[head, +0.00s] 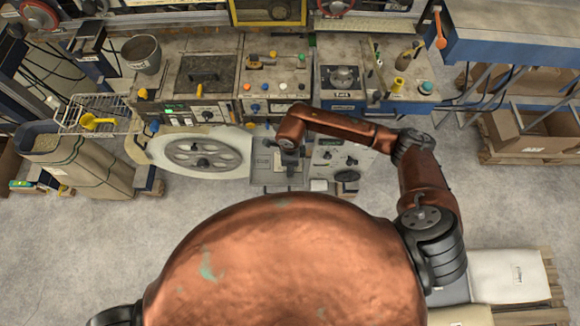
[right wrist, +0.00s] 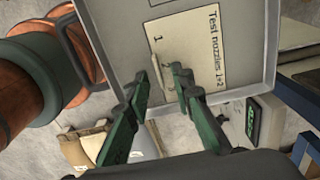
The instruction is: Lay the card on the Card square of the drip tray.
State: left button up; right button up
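The grey drip tray (right wrist: 117,33) fills the top of the right wrist view. In the head view it is a grey panel (head: 268,187) under my right arm's end. A cream sheet (right wrist: 205,30) printed "Test nozzles 1+2" lies flat on the tray; I cannot tell whether it is the card or a tray marking. My right gripper (right wrist: 164,76) is over this sheet, its green fingers a little apart. A small pale piece shows between the fingertips. I cannot tell whether they grip it. The Card square cannot be made out. My left gripper is out of view.
A large spoked wheel (head: 200,158) lies left of the tray. A panel with knobs (head: 340,160) stands to its right. A worn bench (head: 215,45) with control boxes runs behind. A wire basket (head: 92,112) and a sack (head: 85,160) stand far left.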

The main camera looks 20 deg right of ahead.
notch_tip(320, 180, up, 12)
jog(key=shift+r+b, duration=0.15)
jog(key=shift+b, duration=0.3)
dwell(0.4)
